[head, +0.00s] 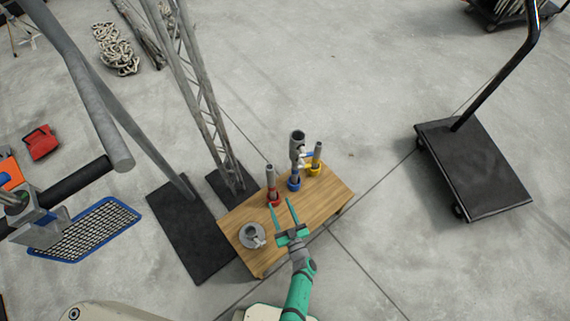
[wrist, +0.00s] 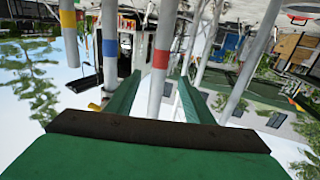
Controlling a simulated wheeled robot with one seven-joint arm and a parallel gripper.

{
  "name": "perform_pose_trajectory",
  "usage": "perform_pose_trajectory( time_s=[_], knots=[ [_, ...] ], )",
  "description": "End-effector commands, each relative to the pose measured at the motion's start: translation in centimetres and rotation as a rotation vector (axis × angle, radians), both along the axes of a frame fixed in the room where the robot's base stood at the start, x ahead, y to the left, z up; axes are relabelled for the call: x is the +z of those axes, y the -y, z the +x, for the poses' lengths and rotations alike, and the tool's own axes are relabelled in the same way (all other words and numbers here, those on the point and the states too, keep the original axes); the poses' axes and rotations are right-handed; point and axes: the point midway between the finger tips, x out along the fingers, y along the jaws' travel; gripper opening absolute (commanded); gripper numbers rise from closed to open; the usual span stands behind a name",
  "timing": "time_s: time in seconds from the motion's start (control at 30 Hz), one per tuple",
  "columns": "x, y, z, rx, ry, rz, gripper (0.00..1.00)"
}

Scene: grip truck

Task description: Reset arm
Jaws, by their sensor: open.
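My green gripper (head: 281,204) is open and empty over the wooden table (head: 325,203). Its fingers point towards the far edge, near a grey upright tube in a red base (head: 273,198). Contact with that tube cannot be told. A taller grey tube in a blue base (head: 294,184) and a short tube in a yellow base (head: 314,169) stand further right. A grey round fitting (head: 252,236) lies on the table's left part. The wrist view looks upside down; my open fingers (wrist: 159,85) show there, with a red-banded grey post (wrist: 160,60) seen between them.
A black base plate (head: 190,240) with a pole stands close left of the table, beside a metal truss (head: 205,105). A black flat cart (head: 475,170) stands right. A blue-edged mesh platform (head: 95,232) is at left. Concrete floor between table and cart is clear.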

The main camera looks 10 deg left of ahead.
Motion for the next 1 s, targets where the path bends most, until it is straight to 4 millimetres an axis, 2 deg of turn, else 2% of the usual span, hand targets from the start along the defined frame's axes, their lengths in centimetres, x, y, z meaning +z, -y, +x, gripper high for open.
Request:
perform_pose_trajectory(
  time_s=[0.27, 0.37, 0.47, 0.77, 1.0],
  knots=[
    [0.0, 0.1, -0.2, -0.004, 0.0, -0.002, 0.48],
    [0.3, 0.9, -1.1, -0.027, 0.003, -0.012, 0.48],
    [1.2, 2.4, -2.9, -0.077, 0.01, -0.034, 0.48],
    [6.8, 6.8, -10.2, -0.257, 0.017, -0.1, 0.48],
    [13.1, 9.3, -15.9, -0.389, -0.016, -0.122, 0.48]
  ],
)
